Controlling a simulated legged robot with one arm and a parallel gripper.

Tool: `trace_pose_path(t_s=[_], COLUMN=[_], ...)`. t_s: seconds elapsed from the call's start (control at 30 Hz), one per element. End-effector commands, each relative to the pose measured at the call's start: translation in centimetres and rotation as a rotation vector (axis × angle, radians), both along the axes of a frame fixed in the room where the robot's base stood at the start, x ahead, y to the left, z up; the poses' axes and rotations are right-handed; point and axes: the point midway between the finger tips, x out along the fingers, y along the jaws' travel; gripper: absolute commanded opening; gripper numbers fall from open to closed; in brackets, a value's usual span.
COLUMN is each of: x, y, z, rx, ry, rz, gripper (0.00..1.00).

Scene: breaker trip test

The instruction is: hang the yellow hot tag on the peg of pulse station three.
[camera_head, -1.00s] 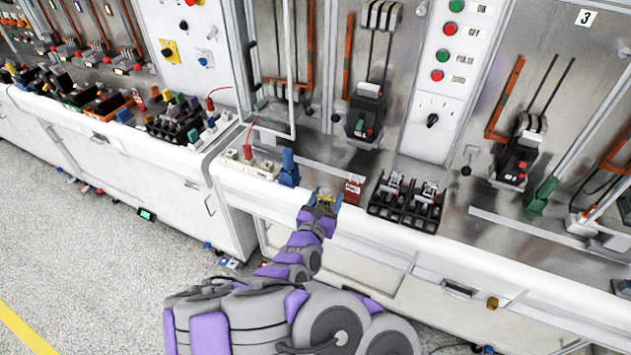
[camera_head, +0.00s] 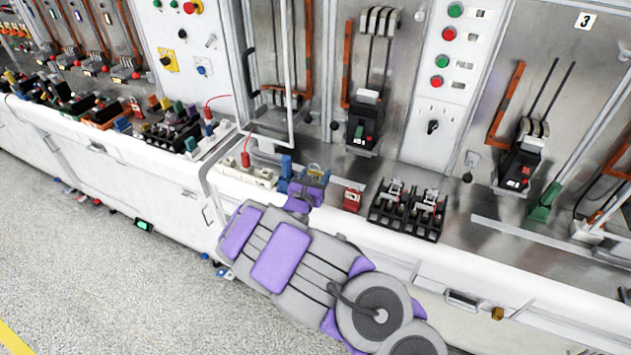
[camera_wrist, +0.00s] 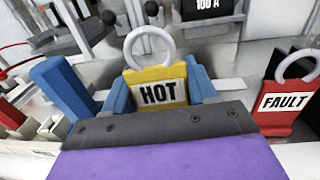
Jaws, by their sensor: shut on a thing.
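The yellow hot tag (camera_wrist: 160,72) is upright in the wrist view, with a pale ring on top and the word HOT facing me. My gripper (camera_wrist: 160,92) has its blue fingers on either side of the tag, shut on it. In the head view, my gripper (camera_head: 311,176) is over the bench edge, with the tag small between its fingers. The number 3 sign (camera_head: 585,20) is on the panel at the upper right, well to the right of my gripper. I cannot make out for certain which part there is the peg.
A red fault tag (camera_head: 352,199) stands just right of my gripper; it also shows in the wrist view (camera_wrist: 286,103). A blue block (camera_wrist: 62,88) is close on the left. Black breaker units (camera_head: 408,209) stand on the bench further right.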

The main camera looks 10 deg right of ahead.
Motion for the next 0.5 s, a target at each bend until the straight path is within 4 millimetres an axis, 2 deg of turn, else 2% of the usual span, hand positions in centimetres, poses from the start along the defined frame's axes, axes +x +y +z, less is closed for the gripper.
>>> trace_pose_path(t_s=[0.07,0.23,0.5], x=[1.1,1.1,1.0], y=[-0.2,-0.1,-0.1], z=[-0.1,-3.0,-3.1], rx=[0.005,0.001,-0.001], ry=[-0.004,-0.001,-0.003], rz=[-0.003,0.000,0.000], gripper=[0.23,0.23,0.23])
